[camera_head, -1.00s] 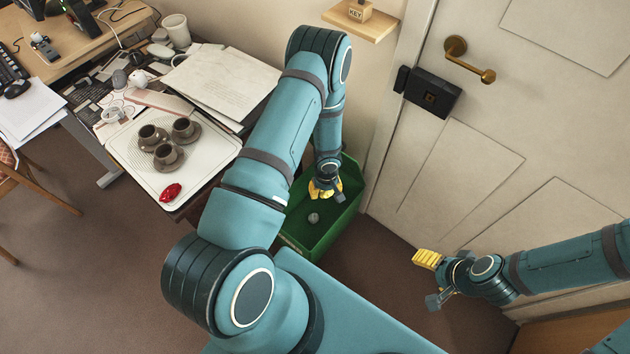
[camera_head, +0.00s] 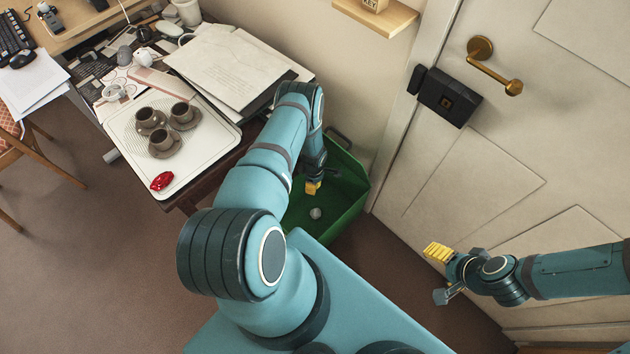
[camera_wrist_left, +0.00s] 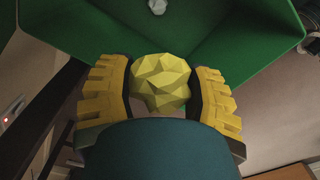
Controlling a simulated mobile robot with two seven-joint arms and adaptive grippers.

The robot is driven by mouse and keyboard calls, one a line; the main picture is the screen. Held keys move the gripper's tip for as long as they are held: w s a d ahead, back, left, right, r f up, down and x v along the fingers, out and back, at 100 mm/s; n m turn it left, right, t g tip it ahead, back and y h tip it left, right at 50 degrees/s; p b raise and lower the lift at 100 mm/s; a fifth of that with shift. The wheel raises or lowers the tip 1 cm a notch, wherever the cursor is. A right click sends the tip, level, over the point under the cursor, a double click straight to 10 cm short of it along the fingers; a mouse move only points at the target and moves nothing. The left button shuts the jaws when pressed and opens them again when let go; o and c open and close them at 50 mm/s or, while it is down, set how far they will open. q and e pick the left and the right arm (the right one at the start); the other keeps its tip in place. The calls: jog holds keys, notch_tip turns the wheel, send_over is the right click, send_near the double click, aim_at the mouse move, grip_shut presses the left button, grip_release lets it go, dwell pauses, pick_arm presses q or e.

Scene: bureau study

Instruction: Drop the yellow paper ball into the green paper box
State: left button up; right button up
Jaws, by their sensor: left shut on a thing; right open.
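The yellow paper ball (camera_wrist_left: 160,83) is faceted and sits between the yellow fingers of my left gripper (camera_wrist_left: 160,92) in the left wrist view. My left gripper is shut on it. In the head view my left gripper (camera_head: 312,187) is over the green paper box (camera_head: 345,215), and the ball cannot be told apart from the fingers there. The box also shows in the left wrist view (camera_wrist_left: 235,50), beyond the ball. A small grey ball (camera_head: 315,213) lies inside the box. My right gripper (camera_head: 440,273) is open and empty in front of the door.
A desk stands left of the box, with a white tray (camera_head: 215,137) bearing several brown cups and a red object (camera_head: 162,181). Papers (camera_head: 235,65) lie behind the tray. A door (camera_head: 500,160) with a brass handle (camera_head: 495,68) is at the right. A wooden shelf (camera_head: 390,18) hangs above the box.

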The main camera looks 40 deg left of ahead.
pick_arm(q)
notch_tip(320, 180, down, 5)
jog(key=b, duration=0.3)
jog(key=shift+r, duration=0.1)
jog(key=o, duration=0.8)
jog(key=shift+r, duration=0.1)
notch_tip(320, 180, up, 12)
jog(key=shift+f, duration=0.1)
dwell(0.5)
